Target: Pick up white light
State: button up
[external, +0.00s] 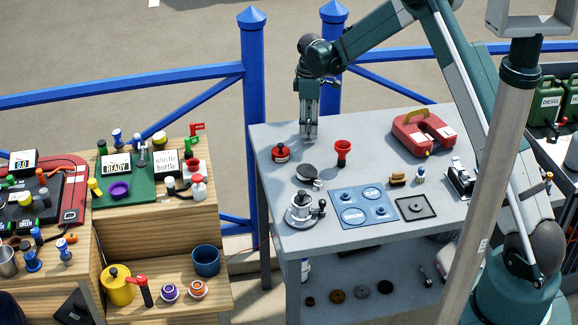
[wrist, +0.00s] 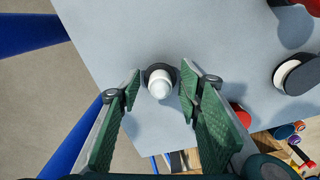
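The white light (wrist: 161,84) has a rounded white top and a dark round base. It stands on the grey table in the wrist view, centred between the two green-padded fingers of my gripper (wrist: 160,98). The fingers are spread, with a visible gap on both sides of the light. In the external view my gripper (external: 309,133) points straight down over the back left part of the table. The light cannot be made out there, as the fingers cover that spot. The exact height of the fingertips above the table is unclear.
On the grey table (external: 265,135), a red tin (external: 281,153), a red funnel (external: 342,152) and a black-topped round thing (external: 308,173) stand nearby. A red jerrycan (external: 422,133) lies further right. Blue fence posts (external: 253,95) rise behind the table. Bare tabletop surrounds the light.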

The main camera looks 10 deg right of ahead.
dwell(0.4)
jog(key=c, duration=0.7)
jog(key=shift+r, duration=0.2)
jog(key=shift+r, duration=4.85)
